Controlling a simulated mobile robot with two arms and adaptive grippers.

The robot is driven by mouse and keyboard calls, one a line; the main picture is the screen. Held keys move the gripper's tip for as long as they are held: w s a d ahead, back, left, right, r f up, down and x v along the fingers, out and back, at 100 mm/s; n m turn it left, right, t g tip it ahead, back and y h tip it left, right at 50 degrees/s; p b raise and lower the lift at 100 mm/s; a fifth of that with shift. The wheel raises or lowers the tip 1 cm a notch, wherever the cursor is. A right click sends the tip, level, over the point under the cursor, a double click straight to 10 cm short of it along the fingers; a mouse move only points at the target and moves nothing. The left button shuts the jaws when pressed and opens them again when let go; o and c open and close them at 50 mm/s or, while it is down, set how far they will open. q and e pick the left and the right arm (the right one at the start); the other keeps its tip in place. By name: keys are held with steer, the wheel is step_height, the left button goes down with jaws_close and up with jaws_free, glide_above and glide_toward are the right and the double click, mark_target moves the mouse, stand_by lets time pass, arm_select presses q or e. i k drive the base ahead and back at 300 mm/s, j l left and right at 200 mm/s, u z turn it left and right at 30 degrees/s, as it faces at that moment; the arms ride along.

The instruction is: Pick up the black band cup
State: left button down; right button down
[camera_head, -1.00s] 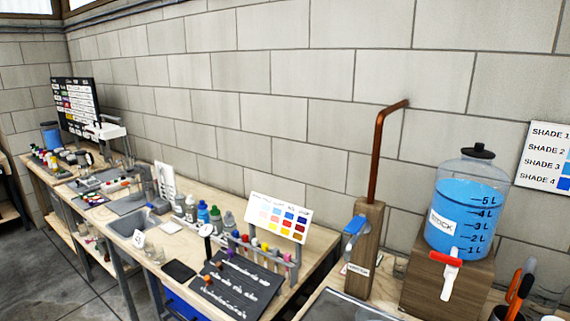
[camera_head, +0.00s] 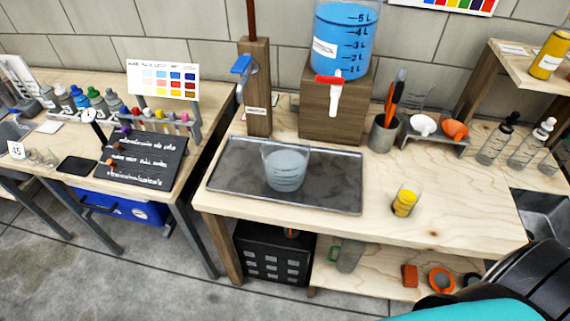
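I cannot make out a black band on any cup here. A clear beaker (camera_head: 285,168) of pale liquid stands upright on the dark tray (camera_head: 233,180). A small clear cup with yellow contents (camera_head: 405,201) stands on the wooden bench to its right. A grey cup with a green part (camera_head: 347,255) is on the shelf below. Small clear cups (camera_head: 42,158) stand at the far left beside a "45" card. Neither gripper shows; only a black and teal part of my own body enters at the bottom right.
A blue-filled jug (camera_head: 345,45) with a red-handled tap sits on a wooden block. A tool holder (camera_head: 382,134), a small rack (camera_head: 435,140) and clear bottles (camera_head: 497,141) stand along the back. The bench (camera_head: 350,225) is bare in front of the tray.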

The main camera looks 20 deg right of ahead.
mark_target(408, 194)
steer(key=z, duration=0.4)
steer(key=l+z, duration=0.15)
steer(key=z, duration=0.7)
steer(key=l+z, duration=0.1)
steer(key=z, duration=0.3)
